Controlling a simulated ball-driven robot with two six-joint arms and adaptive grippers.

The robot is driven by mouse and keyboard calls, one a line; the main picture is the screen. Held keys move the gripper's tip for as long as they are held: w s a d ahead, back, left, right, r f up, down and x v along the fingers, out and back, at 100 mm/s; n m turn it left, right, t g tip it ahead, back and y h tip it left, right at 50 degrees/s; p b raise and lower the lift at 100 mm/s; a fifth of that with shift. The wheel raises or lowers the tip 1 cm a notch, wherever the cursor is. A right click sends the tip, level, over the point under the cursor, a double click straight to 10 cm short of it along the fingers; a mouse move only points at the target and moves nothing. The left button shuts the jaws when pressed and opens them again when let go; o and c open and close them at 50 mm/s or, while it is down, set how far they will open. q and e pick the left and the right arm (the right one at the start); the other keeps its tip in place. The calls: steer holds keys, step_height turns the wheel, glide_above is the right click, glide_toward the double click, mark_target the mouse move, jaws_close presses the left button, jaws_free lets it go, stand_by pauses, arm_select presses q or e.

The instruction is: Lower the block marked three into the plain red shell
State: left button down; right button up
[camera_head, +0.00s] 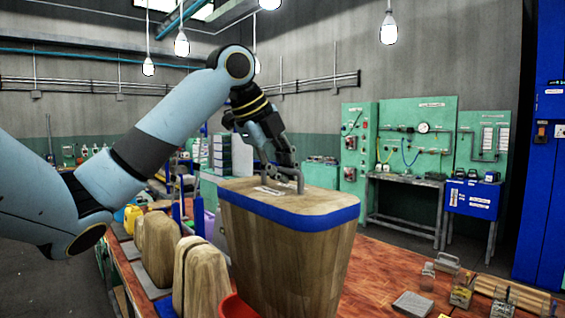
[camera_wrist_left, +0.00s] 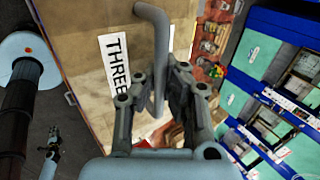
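The block marked three (camera_head: 290,245) is a tall tapered wooden block with a blue band round its top. Its label, reading THREE, shows in the wrist view (camera_wrist_left: 116,64). My left gripper (camera_head: 288,160) is shut on the grey bent handle (camera_wrist_left: 160,45) on the block's top; the fingers (camera_wrist_left: 160,98) stand on both sides of the rod. The block looks upright, and its bottom is out of frame. A red shell (camera_head: 236,308) shows only as a rim at the block's lower left, mostly hidden. A small dark gripper (camera_wrist_left: 54,135), apparently my right one, is far off.
Wooden blocks (camera_head: 203,278) stand in a row on the red-brown table (camera_head: 385,268) to the left. A grey plate (camera_head: 412,304) and small parts lie at the right. Green panels (camera_head: 425,130) and a blue cabinet (camera_head: 548,190) stand behind.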

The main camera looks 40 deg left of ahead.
arm_select(q)
step_height(320, 180, down, 22)
steer(key=b, duration=1.4)
steer(key=shift+r, duration=0.1)
steer(key=shift+f+b, duration=0.7)
steer(key=shift+f, duration=1.3)
steer(key=shift+f, duration=0.6)
